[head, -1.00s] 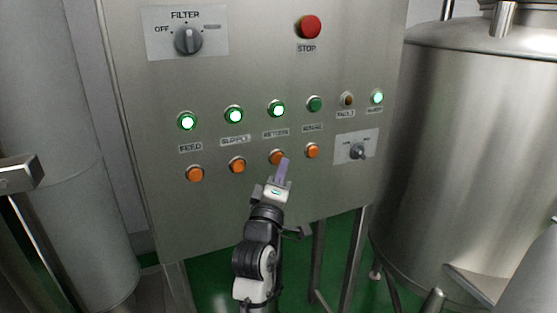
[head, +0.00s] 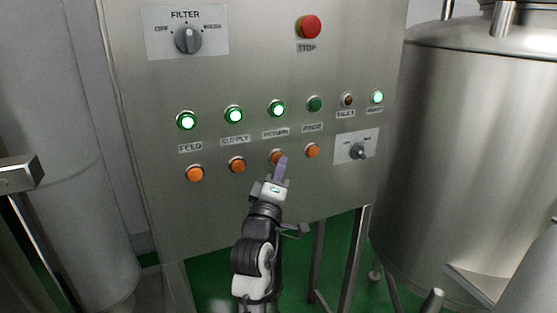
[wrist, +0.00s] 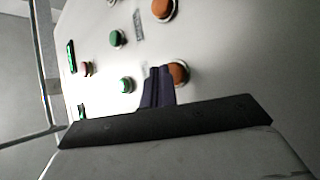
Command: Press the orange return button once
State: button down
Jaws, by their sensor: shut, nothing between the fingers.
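The orange return button (head: 275,156) is in the lower row of the steel panel, below the RETURN label and a lit green lamp (head: 277,109). My gripper (head: 282,162) is shut and empty, with its fingertips in front of the button's right side and covering part of it. In the wrist view the shut fingers (wrist: 159,80) lie right beside the orange return button (wrist: 181,72) and overlap its edge. I cannot tell whether the fingertips touch the button.
Other orange buttons sit either side: feed (head: 195,174), supply (head: 237,165) and rinse (head: 312,150). A red stop button (head: 310,27) and a filter knob (head: 187,40) are above. A small selector (head: 357,151) is at right. A steel tank (head: 470,150) stands right of the panel.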

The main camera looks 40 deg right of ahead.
jog(key=shift+w+d, duration=0.15)
jog(key=shift+w, duration=0.3)
dwell(0.7)
jog(key=shift+s, duration=0.1)
jog(key=shift+s+a+p, duration=0.2)
jog(key=shift+s+p, duration=0.1)
jog(key=shift+s, duration=0.45)
jog(key=s+p, duration=0.1)
jog(key=s, duration=0.1)
jog(key=s+a+p, duration=0.1)
jog(key=s, duration=0.1)
jog(key=shift+s+a, duration=0.1)
jog(key=shift+s, duration=0.3)
dwell(0.8)
